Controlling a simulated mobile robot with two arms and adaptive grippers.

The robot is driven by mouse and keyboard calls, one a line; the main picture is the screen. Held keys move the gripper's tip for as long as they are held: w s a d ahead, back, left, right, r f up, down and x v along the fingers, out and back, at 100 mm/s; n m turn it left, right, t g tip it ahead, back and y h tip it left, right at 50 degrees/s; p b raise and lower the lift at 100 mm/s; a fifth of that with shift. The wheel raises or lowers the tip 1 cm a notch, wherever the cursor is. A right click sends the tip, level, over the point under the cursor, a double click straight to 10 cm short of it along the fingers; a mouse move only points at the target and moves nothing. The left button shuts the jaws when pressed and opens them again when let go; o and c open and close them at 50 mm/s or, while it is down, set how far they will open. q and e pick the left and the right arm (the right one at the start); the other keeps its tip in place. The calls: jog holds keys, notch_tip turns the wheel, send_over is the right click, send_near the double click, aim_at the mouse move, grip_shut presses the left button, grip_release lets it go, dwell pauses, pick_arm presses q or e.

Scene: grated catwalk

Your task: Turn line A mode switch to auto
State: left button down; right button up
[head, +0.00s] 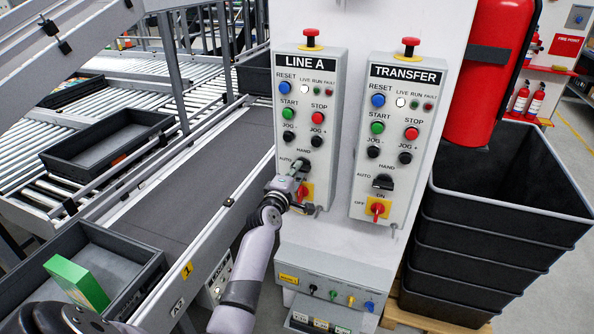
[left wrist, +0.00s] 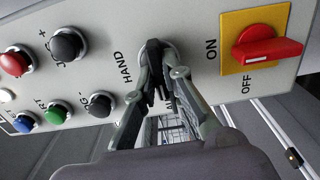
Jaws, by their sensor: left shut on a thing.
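The LINE A panel (head: 311,110) is on the left of the white column. Its black mode switch (head: 301,164) sits below the jog buttons, with AUTO marked to its left and HAND above it. My left gripper (head: 296,174) reaches it from below. In the left wrist view, the fingers (left wrist: 162,80) are shut on the switch (left wrist: 153,48), beside the word HAND. The fingers hide much of the knob, so I cannot tell its exact setting. My right gripper is not in view.
The red ON/OFF switch on yellow (left wrist: 268,50) is close beside the gripper. The TRANSFER panel (head: 399,130) has its own mode switch (head: 383,182). Stacked black crates (head: 490,235) stand at right. A conveyor (head: 185,180) with trays runs at left.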

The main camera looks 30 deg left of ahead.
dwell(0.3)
pick_arm(q)
jog(key=c, duration=1.7)
grip_release()
jog(key=v, duration=1.2)
jog(key=shift+s+a, duration=0.1)
jog(key=shift+f, duration=0.1)
